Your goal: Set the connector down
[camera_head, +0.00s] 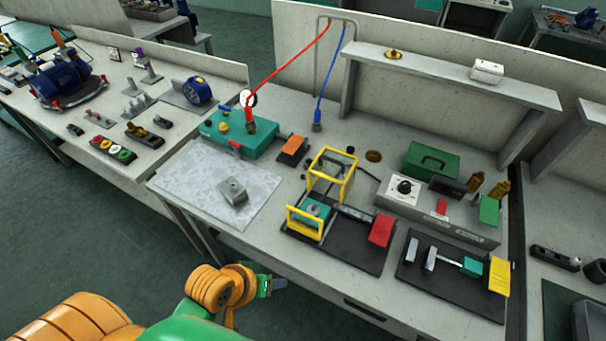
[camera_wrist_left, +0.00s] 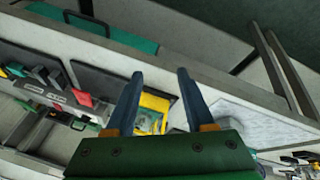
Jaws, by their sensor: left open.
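A red connector (camera_head: 249,114) on a red hose stands at the teal box (camera_head: 262,143) on the bench; I cannot tell whether it is seated there. A blue connector (camera_head: 317,127) hangs at the end of a blue hose, close above the bench behind the yellow frame (camera_head: 344,165). My left gripper (camera_head: 283,283) is in front of the bench's front edge, away from both connectors. In the left wrist view its two dark fingers (camera_wrist_left: 160,74) are apart with nothing held between them; yellow parts show beyond them. My right gripper is in neither view.
A pale mat (camera_head: 205,172) with a small metal block (camera_head: 232,191) lies at the bench's left. A yellow-handled fixture (camera_head: 303,222) stands mid-bench. A black tool mat (camera_head: 445,298) lies at right. A shelf (camera_head: 440,68) runs along the back.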

